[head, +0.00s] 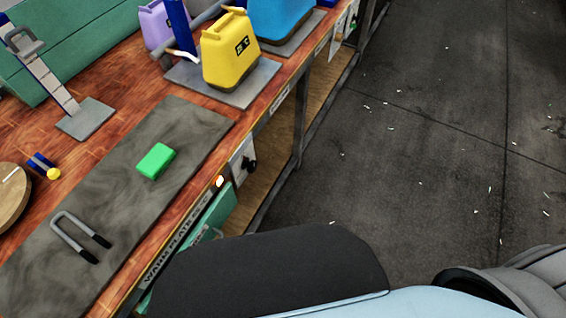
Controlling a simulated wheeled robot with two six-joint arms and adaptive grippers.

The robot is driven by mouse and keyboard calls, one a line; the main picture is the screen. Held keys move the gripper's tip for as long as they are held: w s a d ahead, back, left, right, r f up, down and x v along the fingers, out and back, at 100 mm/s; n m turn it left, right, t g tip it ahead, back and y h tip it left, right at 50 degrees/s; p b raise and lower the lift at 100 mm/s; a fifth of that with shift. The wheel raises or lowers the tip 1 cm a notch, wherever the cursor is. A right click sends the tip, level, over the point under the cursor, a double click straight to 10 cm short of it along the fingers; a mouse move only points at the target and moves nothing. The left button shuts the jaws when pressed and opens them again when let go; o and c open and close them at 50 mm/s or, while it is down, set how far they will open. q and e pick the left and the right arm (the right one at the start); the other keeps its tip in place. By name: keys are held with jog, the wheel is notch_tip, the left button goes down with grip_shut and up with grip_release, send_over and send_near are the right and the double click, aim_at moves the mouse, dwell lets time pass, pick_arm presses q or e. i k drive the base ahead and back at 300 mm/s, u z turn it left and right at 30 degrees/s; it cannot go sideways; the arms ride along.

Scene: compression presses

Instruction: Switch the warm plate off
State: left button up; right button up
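The warm plate (195,124) is a long grey, mottled slab set in the wooden bench top. A label reading "WARM PLATE" (176,246) runs along the bench's front edge. A small lamp (219,181) on that edge glows whitish orange. A white panel with a black knob or switch (249,164) is on the bench front just right of the lamp; its setting is too small to read. A green block (156,161) and a grey U-shaped piece with black ends (80,236) lie on the slab. Neither of my grippers is in view.
A yellow canister (229,52), a blue one (281,18) and a purple one (156,27) stand at the back. A metal stand (86,118) is at left. Another panel with a knob (354,22) is farther along the front. The dark floor (430,130) right of the bench is open.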

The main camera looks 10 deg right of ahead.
aim_at(251, 166)
jog(key=k, duration=0.5)
jog(key=z, duration=1.95)
jog(key=i, duration=2.6)
jog(key=u, duration=3.05)
